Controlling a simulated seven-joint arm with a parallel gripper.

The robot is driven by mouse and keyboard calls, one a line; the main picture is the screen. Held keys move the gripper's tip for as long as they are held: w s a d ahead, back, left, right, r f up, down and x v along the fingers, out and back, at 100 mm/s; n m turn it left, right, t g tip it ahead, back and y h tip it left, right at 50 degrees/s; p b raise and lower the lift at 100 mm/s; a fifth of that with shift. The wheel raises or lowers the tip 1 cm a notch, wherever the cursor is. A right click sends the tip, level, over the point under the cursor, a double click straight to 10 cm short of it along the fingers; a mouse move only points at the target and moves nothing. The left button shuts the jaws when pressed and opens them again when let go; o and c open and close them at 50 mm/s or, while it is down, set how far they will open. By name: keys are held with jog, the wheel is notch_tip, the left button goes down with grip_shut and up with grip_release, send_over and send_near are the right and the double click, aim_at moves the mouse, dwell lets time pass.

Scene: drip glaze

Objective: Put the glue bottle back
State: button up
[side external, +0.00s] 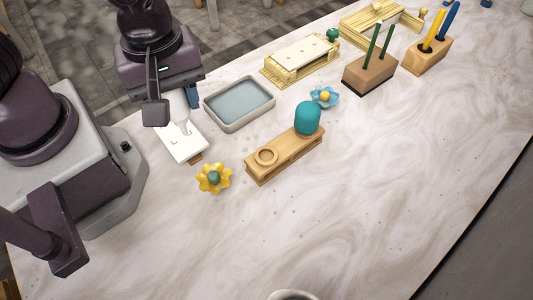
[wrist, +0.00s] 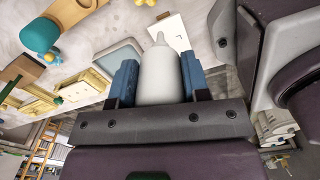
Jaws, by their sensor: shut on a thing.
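My gripper (side external: 180,98) is shut on the white glue bottle (side external: 183,112), which is tilted with its nozzle pointing down over a white tile (side external: 186,148). I cannot tell whether the nozzle touches the tile. In the wrist view the bottle (wrist: 158,75) sits between the blue fingers of my gripper (wrist: 159,80), its nozzle pointing away toward the tile (wrist: 170,33). A wooden stand (side external: 285,157) to the right has an empty round ring at its near end and a teal rounded piece (side external: 308,118) at its far end.
A grey tray with a blue-grey inside (side external: 240,103) lies behind the tile. A yellow flower (side external: 213,178) and a blue flower (side external: 324,97) lie near the stand. Wooden blocks with upright sticks (side external: 370,74) stand farther right. The front of the table is mostly clear.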

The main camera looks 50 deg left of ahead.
jog(key=shift+w+d+f, duration=1.2)
jog(key=shift+w+f, duration=0.6)
jog(key=shift+f, duration=0.3)
jog(key=shift+w+d+f, duration=1.25)
jog(key=shift+w+f, duration=0.6)
jog(key=shift+f, duration=0.25)
jog(key=shift+w+d+f, duration=1.2)
jog(key=shift+w+f, duration=0.6)
jog(key=shift+f, duration=0.3)
jog(key=shift+f, duration=0.15)
jog(key=o, duration=1)
